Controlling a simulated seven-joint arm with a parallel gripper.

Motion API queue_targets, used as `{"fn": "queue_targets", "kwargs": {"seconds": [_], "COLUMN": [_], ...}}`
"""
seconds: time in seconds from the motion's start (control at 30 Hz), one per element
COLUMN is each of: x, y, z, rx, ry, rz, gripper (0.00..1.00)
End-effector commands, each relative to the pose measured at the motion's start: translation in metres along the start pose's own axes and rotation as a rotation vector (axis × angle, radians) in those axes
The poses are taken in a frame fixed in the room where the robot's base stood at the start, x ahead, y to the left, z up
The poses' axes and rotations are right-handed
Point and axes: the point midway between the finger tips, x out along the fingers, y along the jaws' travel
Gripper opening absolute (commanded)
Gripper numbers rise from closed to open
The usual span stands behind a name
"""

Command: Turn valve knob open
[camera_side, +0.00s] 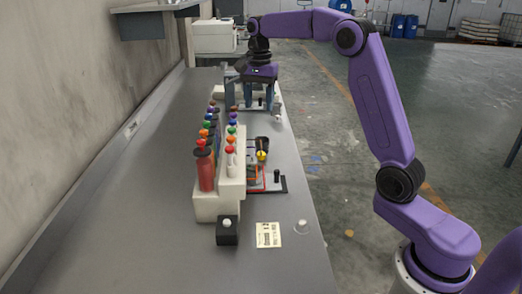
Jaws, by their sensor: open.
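My gripper (250,104) points down at the far part of the bench, with its two grey fingers apart. Between and around the fingers is a small far fixture with a dark post, partly hidden by them. I cannot tell whether a finger touches it. Which part is the valve knob is not clear. Nearer on the bench, a small assembly has a yellow knob (262,155) below a black cup-like part (262,142). A black upright post (277,177) stands at its right. My gripper is well beyond these.
A pale rack (206,207) of several colored bottles runs along the bench (150,200). A black box with a white button (227,223), a printed card (268,235) and a small clear dome (302,226) lie nearer. A wall shelf (140,24) overhangs the left side.

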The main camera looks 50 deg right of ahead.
Motion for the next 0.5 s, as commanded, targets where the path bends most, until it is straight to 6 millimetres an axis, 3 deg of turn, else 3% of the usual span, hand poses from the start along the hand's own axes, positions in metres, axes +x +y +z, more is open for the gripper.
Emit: {"fn": "queue_targets", "kwargs": {"seconds": [0.1,0.27,0.5], "x": [0.000,0.007,0.046], "y": [0.001,0.001,0.002], "z": [-0.012,-0.015,-0.015], "rx": [0.060,0.075,0.073], "ry": [-0.001,-0.002,-0.003], "rz": [0.002,0.003,0.006], "gripper": [0.57,0.57,0.57]}}
